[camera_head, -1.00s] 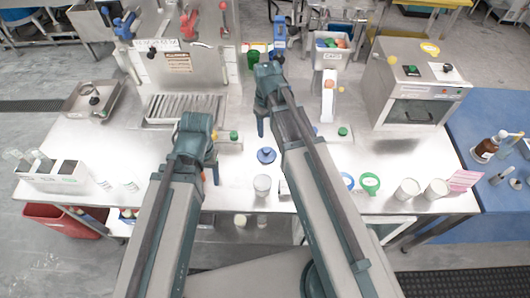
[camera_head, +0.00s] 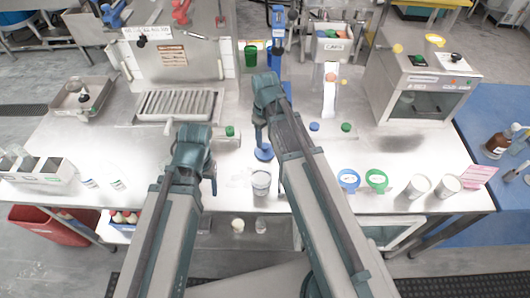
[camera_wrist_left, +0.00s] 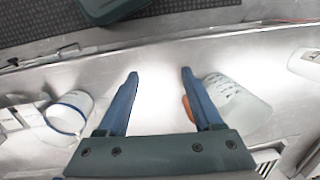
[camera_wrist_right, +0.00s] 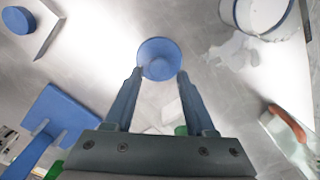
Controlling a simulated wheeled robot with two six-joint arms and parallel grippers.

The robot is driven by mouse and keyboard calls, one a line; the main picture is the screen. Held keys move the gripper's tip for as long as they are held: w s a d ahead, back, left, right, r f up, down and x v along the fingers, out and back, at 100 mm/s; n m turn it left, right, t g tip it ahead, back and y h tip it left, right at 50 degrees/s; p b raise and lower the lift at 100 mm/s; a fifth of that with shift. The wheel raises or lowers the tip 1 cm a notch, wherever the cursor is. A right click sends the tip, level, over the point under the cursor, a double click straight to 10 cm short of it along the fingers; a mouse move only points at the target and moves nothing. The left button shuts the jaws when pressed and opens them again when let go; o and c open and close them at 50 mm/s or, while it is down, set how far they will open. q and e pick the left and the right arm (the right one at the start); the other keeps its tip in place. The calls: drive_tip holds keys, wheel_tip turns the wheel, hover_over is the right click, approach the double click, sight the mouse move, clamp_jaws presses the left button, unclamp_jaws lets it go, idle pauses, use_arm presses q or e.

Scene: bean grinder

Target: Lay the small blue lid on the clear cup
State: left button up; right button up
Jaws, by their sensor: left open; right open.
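The small blue lid (camera_head: 264,153) lies on the steel table behind the clear cup (camera_head: 261,184). My right gripper (camera_head: 260,143) is open above the lid. In the right wrist view the round lid (camera_wrist_right: 159,52) shows at and just beyond the open fingertips (camera_wrist_right: 159,72); contact cannot be told. The cup (camera_wrist_right: 256,14), with a blue line near its rim, is at the top right there, its top cut off by the frame. My left gripper (camera_head: 212,184) is open and empty, left of the cup. In the left wrist view the cup (camera_wrist_left: 70,112) is left of the fingers (camera_wrist_left: 158,72).
A whitish translucent container (camera_wrist_left: 238,104) is close beside my left gripper's finger in its wrist view. Blue (camera_head: 348,180) and green (camera_head: 376,180) ring-shaped items and two pale cups (camera_head: 418,187) stand to the right.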

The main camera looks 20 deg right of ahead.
sight(266, 146)
use_arm(q)
wheel_tip(266, 146, down, 5)
drive_tip(key=b, duration=0.4)
use_arm(e)
wheel_tip(266, 146, down, 5)
drive_tip(key=shift+r, duration=0.1)
use_arm(q)
drive_tip(key=shift+r, duration=0.15)
use_arm(e)
clamp_jaws()
